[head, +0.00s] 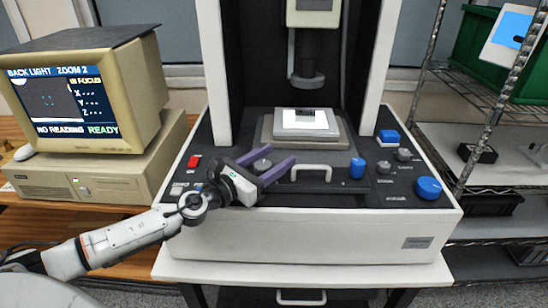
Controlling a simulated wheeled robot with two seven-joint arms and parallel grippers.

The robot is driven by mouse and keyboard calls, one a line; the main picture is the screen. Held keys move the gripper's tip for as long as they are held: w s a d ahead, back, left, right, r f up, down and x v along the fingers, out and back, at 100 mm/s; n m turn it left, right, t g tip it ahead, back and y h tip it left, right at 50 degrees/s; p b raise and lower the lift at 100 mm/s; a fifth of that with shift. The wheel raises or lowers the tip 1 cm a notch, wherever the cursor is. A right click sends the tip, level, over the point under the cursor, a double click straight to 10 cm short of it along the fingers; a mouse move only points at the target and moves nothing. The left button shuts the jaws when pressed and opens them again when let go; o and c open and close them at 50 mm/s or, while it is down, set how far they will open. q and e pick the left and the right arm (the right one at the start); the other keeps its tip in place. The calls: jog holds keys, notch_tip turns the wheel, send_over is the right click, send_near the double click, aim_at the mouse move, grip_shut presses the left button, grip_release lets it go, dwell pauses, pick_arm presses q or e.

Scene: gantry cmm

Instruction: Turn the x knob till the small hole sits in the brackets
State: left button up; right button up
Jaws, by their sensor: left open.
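The measuring machine (320,240) has a sloped dark control panel with several knobs. A small grey knob (262,164) sits at the panel's left, between the purple fingers of my open left gripper (281,154); I cannot tell whether they touch it. Other knobs are blue (357,168), large blue (428,188) and grey (384,167). I cannot read which is the x knob. A pale plate (304,121) lies on the stage under the lens (306,80). The monitor (53,106) shows small cyan brackets, "NO READING" and "READY"; the small hole is too small to make out. My right gripper is out of view.
A red switch (194,162) is left of my gripper, and a white handle (311,172) is right of it. A blue block-like control (388,137) is at the panel's right. A wire shelf (480,82) with a green bin (482,45) stands at the right.

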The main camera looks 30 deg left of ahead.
aim_at(263, 160)
pick_arm(q)
jog(key=shift+c, duration=0.3)
jog(key=c, duration=1)
jog(key=shift+a+n+y, duration=0.1)
jog(key=shift+n+y, duration=0.2)
jog(key=shift+y, duration=0.1)
jog(key=n+y, duration=0.2)
jog(key=y, duration=0.1)
jog(key=shift+a+y, duration=0.3)
jog(key=n+y, duration=0.2)
jog(key=a+n+y, duration=0.1)
jog(key=n+y, duration=0.1)
jog(key=y, duration=0.1)
jog(key=shift+g+p, duration=0.4)
jog(key=n+g+y, duration=0.1)
jog(key=n+y, duration=0.1)
jog(key=y, duration=0.1)
jog(key=a+n+g+y, duration=0.1)
jog(key=y, duration=0.1)
jog(key=shift+s+a+g, duration=0.1)
jog(key=shift+s+g, duration=0.2)
jog(key=shift+s, duration=0.05)
jog(key=shift+s+a+n+g+y, duration=0.2)
jog(key=shift+n+g+y, duration=0.55)
jog(key=shift+g+y, duration=0.05)
jog(key=shift+s+a+n+g+y, duration=0.15)
jog(key=shift+a+n+g+y, duration=0.05)
jog(key=shift+n+g+y, duration=0.6)
